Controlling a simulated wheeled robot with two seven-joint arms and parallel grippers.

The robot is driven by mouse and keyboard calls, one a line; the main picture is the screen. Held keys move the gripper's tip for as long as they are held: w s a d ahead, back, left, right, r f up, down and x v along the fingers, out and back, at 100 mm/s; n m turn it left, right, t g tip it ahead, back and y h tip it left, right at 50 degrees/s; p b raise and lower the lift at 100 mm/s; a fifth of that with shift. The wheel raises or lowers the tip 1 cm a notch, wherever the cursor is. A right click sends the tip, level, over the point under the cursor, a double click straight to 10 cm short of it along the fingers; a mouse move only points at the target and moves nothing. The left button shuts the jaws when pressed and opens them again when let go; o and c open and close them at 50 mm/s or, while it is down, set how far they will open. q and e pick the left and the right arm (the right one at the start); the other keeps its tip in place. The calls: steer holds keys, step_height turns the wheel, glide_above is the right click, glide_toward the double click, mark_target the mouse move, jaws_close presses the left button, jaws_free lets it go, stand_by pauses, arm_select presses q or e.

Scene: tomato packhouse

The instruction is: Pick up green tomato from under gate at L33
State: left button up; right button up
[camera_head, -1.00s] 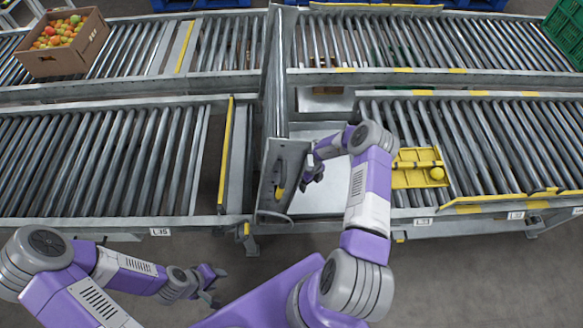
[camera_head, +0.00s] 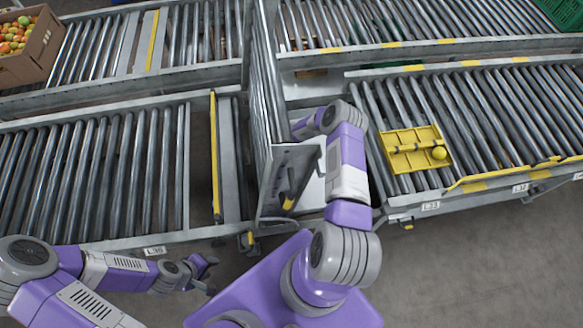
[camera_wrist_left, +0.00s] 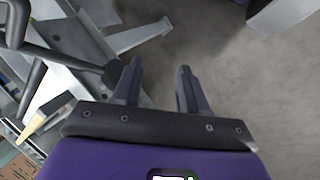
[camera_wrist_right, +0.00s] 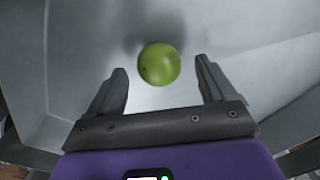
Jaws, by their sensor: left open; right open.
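The green tomato (camera_wrist_right: 159,64) lies on a pale grey metal surface in the right wrist view. My right gripper (camera_wrist_right: 161,84) is open, with the tomato just ahead of and between its fingertips; I cannot tell whether they touch it. In the head view the raised roller gate (camera_head: 263,95) stands upright, and its grey end plate (camera_head: 308,158) hides my right gripper and the tomato. The L33 label (camera_head: 430,206) is on the frame right of the gap. My left gripper (camera_head: 209,273) is open and empty above the floor; it also shows in the left wrist view (camera_wrist_left: 160,82).
Roller conveyors run left and right of the gap, and another lies behind. A cardboard box of tomatoes (camera_head: 45,48) stands at the upper left. The floor in front (camera_head: 470,270) is clear.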

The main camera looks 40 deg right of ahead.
steer(key=shift+f, duration=0.7)
steer(key=shift+r, duration=0.1)
steer(key=shift+c, duration=0.5)
steer(key=c, duration=0.7)
steer(key=shift+c, duration=0.2)
